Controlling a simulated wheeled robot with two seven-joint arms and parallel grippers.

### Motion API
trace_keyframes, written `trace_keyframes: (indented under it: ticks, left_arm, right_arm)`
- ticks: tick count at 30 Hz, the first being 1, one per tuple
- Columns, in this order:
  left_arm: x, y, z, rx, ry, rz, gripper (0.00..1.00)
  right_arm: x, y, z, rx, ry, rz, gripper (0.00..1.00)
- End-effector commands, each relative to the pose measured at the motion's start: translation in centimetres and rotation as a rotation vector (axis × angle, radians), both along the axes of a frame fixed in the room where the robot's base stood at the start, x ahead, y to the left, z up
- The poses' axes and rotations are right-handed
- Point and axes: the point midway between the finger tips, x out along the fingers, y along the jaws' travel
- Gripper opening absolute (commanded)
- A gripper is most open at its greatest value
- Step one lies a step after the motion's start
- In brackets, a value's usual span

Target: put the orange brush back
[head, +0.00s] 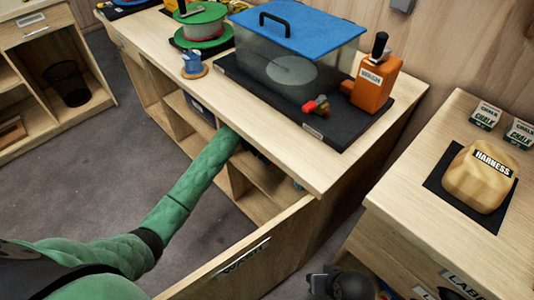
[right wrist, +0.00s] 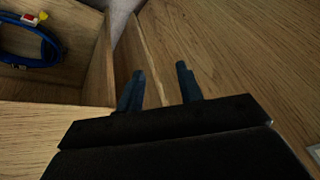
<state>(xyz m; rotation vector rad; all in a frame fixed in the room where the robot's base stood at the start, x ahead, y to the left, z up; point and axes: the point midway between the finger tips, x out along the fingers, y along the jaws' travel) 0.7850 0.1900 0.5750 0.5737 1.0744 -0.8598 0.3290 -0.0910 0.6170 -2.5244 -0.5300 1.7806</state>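No loose orange brush can be made out for certain. An orange block-shaped piece (head: 372,88) with a white label and a black handle on top stands at the right end of the black mat (head: 342,134) on the bench; whether it is the brush or its holder I cannot tell. My left arm, in a green sleeve, reaches under the benchtop into the shelves, and its gripper is hidden there. My right gripper (right wrist: 160,82) shows in the right wrist view with its two fingers apart and nothing between them, close to wooden panels.
A labelled wooden panel (head: 235,268) stands out below the bench. A harness bag (head: 479,177) lies on the right cabinet. A blue cord (right wrist: 30,45) lies in a compartment.

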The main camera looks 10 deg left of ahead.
Motion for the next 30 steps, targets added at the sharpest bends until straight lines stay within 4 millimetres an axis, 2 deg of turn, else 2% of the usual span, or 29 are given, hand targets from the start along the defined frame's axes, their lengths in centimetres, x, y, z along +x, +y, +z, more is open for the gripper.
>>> trace_keyframes:
  ticks: [1,9,15,21,30]
  left_arm:
    - [-0.8,1.0,-0.4,0.002,0.003,0.001,1.0]
    - [-3.7,5.4,-0.3,0.001,0.003,0.001,1.0]
    - [-5.2,7.6,-0.2,0.0,0.001,0.002,1.0]
    - [-5.8,8.5,-0.2,0.0,0.002,0.001,1.0]
    - [-5.8,8.6,-0.2,0.0,0.002,0.001,1.0]
  right_arm:
    - [0.1,0.1,-0.3,0.003,-0.004,0.001,0.36]
    - [0.5,0.8,-0.9,0.02,-0.023,0.004,0.36]
    - [0.5,1.3,-1.0,0.031,-0.03,0.01,0.36]
    - [0.6,1.7,-1.1,0.037,-0.038,0.011,0.36]
    - [0.3,1.4,-1.3,0.034,-0.032,0.009,0.36]
